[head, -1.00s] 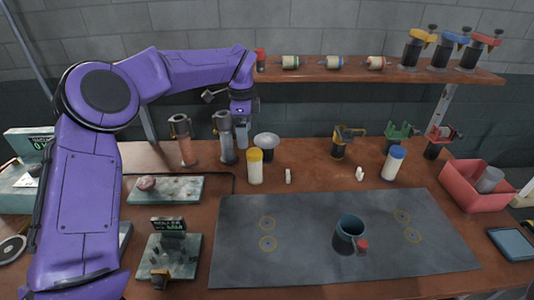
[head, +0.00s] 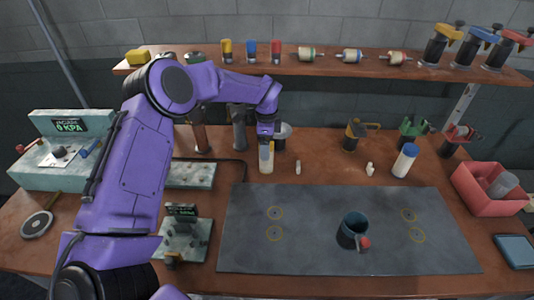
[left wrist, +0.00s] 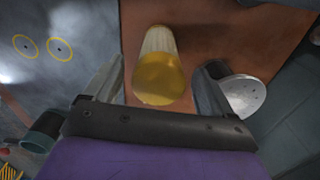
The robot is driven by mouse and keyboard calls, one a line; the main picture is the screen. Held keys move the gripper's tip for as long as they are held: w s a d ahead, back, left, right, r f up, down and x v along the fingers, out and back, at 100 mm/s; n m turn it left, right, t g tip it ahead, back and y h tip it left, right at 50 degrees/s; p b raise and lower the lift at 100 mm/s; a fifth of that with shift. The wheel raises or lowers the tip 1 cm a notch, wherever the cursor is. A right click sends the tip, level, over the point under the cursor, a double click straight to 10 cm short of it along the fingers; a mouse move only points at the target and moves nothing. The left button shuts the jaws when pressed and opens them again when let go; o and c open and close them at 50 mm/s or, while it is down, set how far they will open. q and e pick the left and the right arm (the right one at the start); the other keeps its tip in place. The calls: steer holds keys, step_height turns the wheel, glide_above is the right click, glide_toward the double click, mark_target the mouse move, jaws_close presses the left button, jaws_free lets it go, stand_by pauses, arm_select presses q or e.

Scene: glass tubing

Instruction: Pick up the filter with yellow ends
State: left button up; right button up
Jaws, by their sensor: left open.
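An upright pale cylinder with a yellow top end (head: 267,157) stands on the table, left of centre. Its lower end is not clearly seen. In the left wrist view the same yellow end (left wrist: 160,77) faces the camera, between the fingers. My left gripper (head: 267,140) points down right over it. In the left wrist view my left gripper (left wrist: 162,72) is open, with a finger on either side of the cylinder and gaps on both sides. My right gripper is not in view.
A similar cylinder with a blue top (head: 405,160) stands to the right. A white domed object (head: 282,129) is close behind my gripper. A mug (head: 352,231) stands on the dark mat (head: 310,255). The shelf (head: 415,72) carries several coloured parts.

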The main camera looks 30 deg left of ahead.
arm_select(q)
steer(key=shift+s, duration=0.15)
steer(key=shift+c, duration=1)
steer(key=c, duration=1.2)
steer(key=shift+r, duration=0.15)
steer(key=shift+c, duration=0.2)
